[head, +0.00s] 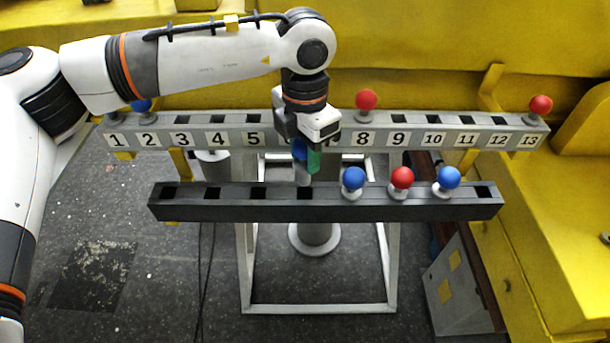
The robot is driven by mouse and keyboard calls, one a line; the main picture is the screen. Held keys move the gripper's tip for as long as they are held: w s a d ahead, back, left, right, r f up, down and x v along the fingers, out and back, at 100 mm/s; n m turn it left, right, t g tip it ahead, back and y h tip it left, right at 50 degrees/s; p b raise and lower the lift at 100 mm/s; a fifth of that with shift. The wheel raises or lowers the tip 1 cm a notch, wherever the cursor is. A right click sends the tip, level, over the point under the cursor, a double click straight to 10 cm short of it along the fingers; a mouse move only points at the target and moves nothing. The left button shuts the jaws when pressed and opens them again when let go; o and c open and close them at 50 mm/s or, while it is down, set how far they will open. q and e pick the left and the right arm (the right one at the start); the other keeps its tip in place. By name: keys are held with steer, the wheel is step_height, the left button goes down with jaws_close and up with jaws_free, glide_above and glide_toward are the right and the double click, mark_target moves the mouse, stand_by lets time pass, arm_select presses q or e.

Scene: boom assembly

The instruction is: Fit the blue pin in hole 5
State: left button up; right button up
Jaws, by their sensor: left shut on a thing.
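My left gripper (306,158) points down over the fourth hole from the left of the black front rack (230,210). It is shut on a blue pin (299,149), mostly hidden by the fingers; a pale shaft shows below them, just above or at that hole, and I cannot tell which. Behind is the grey numbered rail (275,145). Its hole 5 (253,118) is dark and empty, left of the gripper. Holes 6 and 7 are hidden by my gripper. My right gripper is not in view.
The front rack also holds a blue pin (353,178), a red pin (401,177) and another blue pin (448,177). On the rail, a blue pin (140,105) stands at 2 and red pins at 8 (366,100) and 13 (541,104). Yellow structures lie behind and right.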

arm_select(q)
step_height(320, 180, up, 2)
steer(key=shift+r, duration=0.1)
stand_by(0.4)
steer(key=shift+r+p, duration=1.5)
steer(key=shift+r, duration=2.25)
